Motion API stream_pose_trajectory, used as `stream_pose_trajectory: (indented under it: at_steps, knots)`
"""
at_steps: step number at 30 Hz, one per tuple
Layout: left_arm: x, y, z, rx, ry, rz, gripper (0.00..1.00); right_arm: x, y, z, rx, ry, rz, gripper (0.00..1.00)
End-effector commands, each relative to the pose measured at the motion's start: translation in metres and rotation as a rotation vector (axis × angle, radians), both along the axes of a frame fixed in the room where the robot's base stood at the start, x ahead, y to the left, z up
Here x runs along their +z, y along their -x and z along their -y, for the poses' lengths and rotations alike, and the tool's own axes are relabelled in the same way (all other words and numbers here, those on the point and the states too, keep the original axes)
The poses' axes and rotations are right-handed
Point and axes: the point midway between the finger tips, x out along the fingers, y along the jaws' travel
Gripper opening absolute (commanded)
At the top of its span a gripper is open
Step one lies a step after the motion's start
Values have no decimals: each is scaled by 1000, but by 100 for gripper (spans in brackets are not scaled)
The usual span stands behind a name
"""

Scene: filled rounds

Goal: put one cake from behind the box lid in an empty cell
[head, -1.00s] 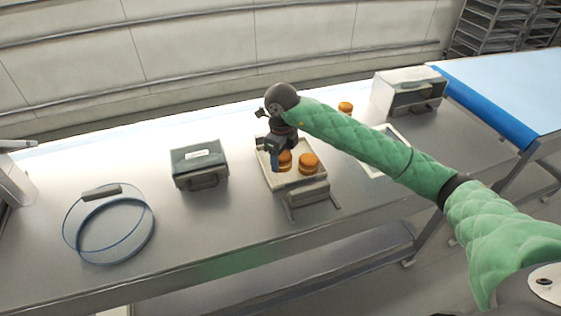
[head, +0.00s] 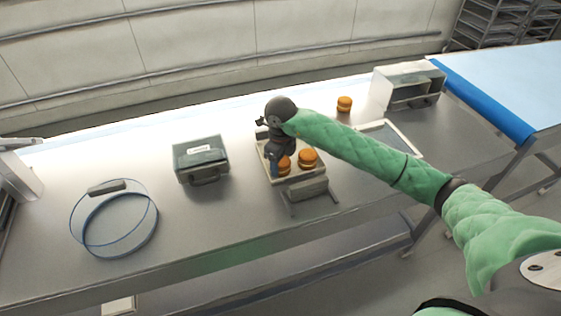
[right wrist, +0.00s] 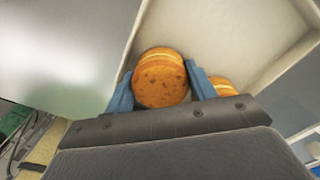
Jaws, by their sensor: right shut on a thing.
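A shallow pale open box (head: 268,172) stands mid-counter with two round orange-brown layered cakes in it. My right gripper (head: 276,166) reaches down into it from above. In the right wrist view its blue fingers (right wrist: 160,74) are shut on one cake (right wrist: 160,80), one finger on each side. This cake is the left one (head: 285,164) in the head view, partly hidden by a finger. The second cake (head: 307,158) is close to its right and shows partly behind the right finger in the wrist view (right wrist: 222,86). My left gripper is not in view.
A lone cake (head: 344,103) stands farther back, near an open-fronted pale box (head: 412,84). A flat framed tray (head: 412,150) lies partly behind my arm. A grey-green case (head: 201,160) and a clear blue-rimmed round container (head: 115,222) stand left, with bare counter between.

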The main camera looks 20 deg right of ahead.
Motion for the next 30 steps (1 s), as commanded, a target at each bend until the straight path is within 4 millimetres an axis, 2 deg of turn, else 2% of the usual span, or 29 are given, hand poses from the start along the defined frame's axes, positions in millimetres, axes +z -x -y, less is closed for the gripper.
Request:
stream_pose_trajectory:
  at_steps: [8,9,10,16,24,28,29,30]
  knots:
    - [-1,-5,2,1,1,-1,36,-2,0,0,0,0,0,46]
    - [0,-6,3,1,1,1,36,-2,0,0,0,0,0,60]
    - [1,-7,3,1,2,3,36,-2,0,0,0,0,0,65]
    - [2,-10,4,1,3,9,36,-2,0,0,0,0,0,65]
    - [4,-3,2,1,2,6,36,2,0,0,0,0,0,65]
    - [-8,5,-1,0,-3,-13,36,9,-1,0,0,-2,2,65]
    - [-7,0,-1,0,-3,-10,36,11,-1,0,0,-2,2,65]
    - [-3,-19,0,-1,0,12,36,15,-1,0,0,-1,3,65]
